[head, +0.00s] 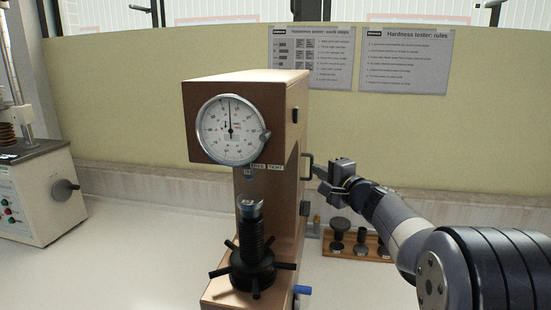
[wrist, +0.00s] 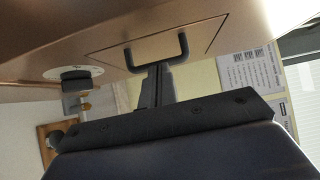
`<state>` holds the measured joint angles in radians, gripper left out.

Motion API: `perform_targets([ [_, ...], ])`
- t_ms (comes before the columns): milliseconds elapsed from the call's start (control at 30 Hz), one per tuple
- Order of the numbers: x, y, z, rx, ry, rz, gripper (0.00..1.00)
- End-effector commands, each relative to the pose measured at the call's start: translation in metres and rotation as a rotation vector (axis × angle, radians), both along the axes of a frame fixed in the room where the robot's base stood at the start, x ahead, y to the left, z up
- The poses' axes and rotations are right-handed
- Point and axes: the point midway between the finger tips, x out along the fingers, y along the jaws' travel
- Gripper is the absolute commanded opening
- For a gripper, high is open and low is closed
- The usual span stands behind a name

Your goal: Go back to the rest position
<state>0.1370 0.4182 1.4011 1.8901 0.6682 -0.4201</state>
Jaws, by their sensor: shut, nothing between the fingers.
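My gripper (head: 320,178) is at the right side of the brown hardness tester (head: 240,88), its fingers pointing left toward that side. In the wrist view the fingers (wrist: 157,75) are together and empty. Their tips are close to a dark U-shaped handle (wrist: 157,55) on a side panel of the tester. The handle also shows in the head view (head: 307,166). I cannot tell whether the fingers touch it.
A dark knob (wrist: 75,78) on a round white plate is beside the panel. A wooden holder (head: 345,250) with dark parts stands below my arm. A second machine (head: 35,195) is at the far left. A yellow partition (head: 130,105) with two posters is behind.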

Motion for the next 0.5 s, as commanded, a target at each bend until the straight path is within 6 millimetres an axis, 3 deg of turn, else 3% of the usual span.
perform_targets([
  [500,0.008,-0.026,0.005,0.002,0.002,0.002,0.00],
])
